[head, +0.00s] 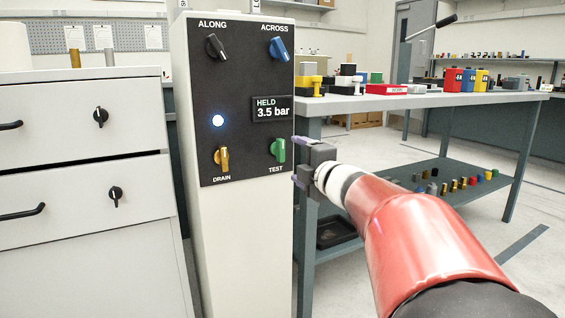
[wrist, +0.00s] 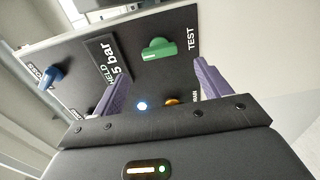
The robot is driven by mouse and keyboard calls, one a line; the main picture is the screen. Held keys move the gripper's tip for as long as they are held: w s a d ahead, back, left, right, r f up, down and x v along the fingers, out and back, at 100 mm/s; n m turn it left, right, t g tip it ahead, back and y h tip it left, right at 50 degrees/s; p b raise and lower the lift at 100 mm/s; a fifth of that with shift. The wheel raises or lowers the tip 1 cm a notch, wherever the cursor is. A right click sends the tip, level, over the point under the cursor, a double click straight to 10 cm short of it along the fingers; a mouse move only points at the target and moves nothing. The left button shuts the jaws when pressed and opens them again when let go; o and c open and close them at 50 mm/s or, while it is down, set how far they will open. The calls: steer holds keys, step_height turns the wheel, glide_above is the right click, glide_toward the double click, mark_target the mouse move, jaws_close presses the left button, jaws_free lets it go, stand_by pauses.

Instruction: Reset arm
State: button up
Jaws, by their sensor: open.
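My gripper (head: 297,160) is at the right edge of the control panel (head: 240,165), beside the green TEST knob (head: 278,150). In the wrist view my gripper (wrist: 163,95) is open, its purple fingers apart, with nothing between them; the green knob (wrist: 160,49) stands beyond the fingers. My red arm (head: 415,235) reaches in from the lower right. The panel also has a black ALONG knob (head: 215,47), a blue ACROSS knob (head: 278,48) and a yellow DRAIN knob (head: 222,158). The display (head: 272,108) reads HELD 3.5 bar, and a white light (head: 218,120) is lit.
A grey drawer cabinet (head: 75,150) stands left of the panel's column (head: 248,245). A workbench (head: 390,101) with red, yellow, blue and black items is behind my arm at right. Its lower shelf (head: 470,190) holds several small parts. Open floor (head: 540,205) lies at far right.

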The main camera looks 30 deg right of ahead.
steer(key=s+a+f+m+g+h+p, duration=0.1)
steer(key=s+a+m+g+p, duration=0.3)
steer(key=s+m, duration=0.4)
steer(key=s+a+f+m+g+h+p, duration=0.2)
steer(key=s+a+f+m+g+p, duration=0.2)
steer(key=s+m, duration=0.4)
steer(key=shift+s+a+h+p, duration=0.35)
steer(key=shift+a+p, duration=0.4)
steer(key=shift+a, duration=0.5)
steer(key=s+a+f+g+y, duration=0.1)
steer(key=s+a+f, duration=0.1)
steer(key=s, duration=0.1)
steer(key=s+a+f+m+g+y+p, duration=0.1)
steer(key=s+a+f+g, duration=0.1)
steer(key=s+a, duration=0.1)
steer(key=s+a+f+m+g+y+p, duration=0.1)
steer(key=s+a+f, duration=0.1)
steer(key=s+a, duration=0.1)
steer(key=shift+s, duration=0.85)
steer(key=shift+c, duration=0.2)
